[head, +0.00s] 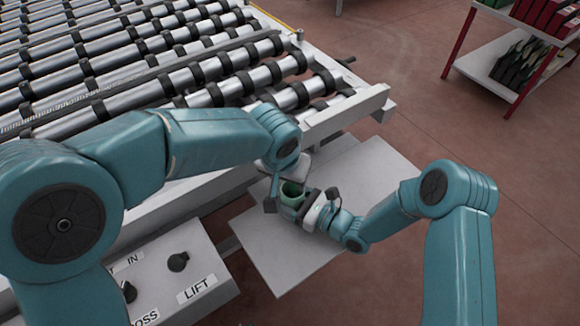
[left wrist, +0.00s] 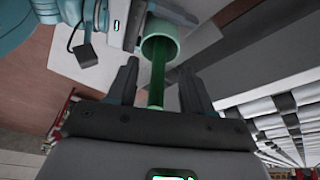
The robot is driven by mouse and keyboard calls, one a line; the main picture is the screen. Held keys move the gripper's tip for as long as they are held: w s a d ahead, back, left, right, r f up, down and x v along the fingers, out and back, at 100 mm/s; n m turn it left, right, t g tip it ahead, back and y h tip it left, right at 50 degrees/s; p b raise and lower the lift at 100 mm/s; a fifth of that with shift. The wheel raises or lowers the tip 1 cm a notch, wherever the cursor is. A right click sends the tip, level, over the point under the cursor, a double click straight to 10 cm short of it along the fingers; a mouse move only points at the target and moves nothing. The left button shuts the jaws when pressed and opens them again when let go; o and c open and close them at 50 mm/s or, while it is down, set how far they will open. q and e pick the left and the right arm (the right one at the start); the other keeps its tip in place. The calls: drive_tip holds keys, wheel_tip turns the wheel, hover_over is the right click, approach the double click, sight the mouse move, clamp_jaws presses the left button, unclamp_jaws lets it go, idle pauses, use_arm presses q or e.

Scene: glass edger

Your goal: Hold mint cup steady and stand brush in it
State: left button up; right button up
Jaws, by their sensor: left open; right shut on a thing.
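The mint cup (head: 291,190) is over the pale grey tabletop (head: 375,180), between my two grippers. My right gripper (head: 304,204) is shut on the cup from the right. The cup's open mouth (left wrist: 160,42) faces my left gripper in the left wrist view. The brush's green handle (left wrist: 157,88) runs from the cup's mouth back between the left fingers. My left gripper (left wrist: 158,70) is open, with a finger on each side of the handle. In the head view the left gripper (head: 273,182) is beside the cup, and the brush cannot be made out. The brush's far end is hidden inside the cup.
A roller conveyor (head: 150,75) fills the upper left, its frame close behind the tabletop. A control panel (head: 165,270) with knobs and a LIFT label is at lower left. A red-framed shelf (head: 500,75) stands at upper right. The tabletop's right part is bare.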

use_arm(q)
drive_tip(key=shift+s, duration=0.1)
use_arm(e)
drive_tip(key=o, duration=1.1)
drive_tip(key=shift+s, duration=0.1)
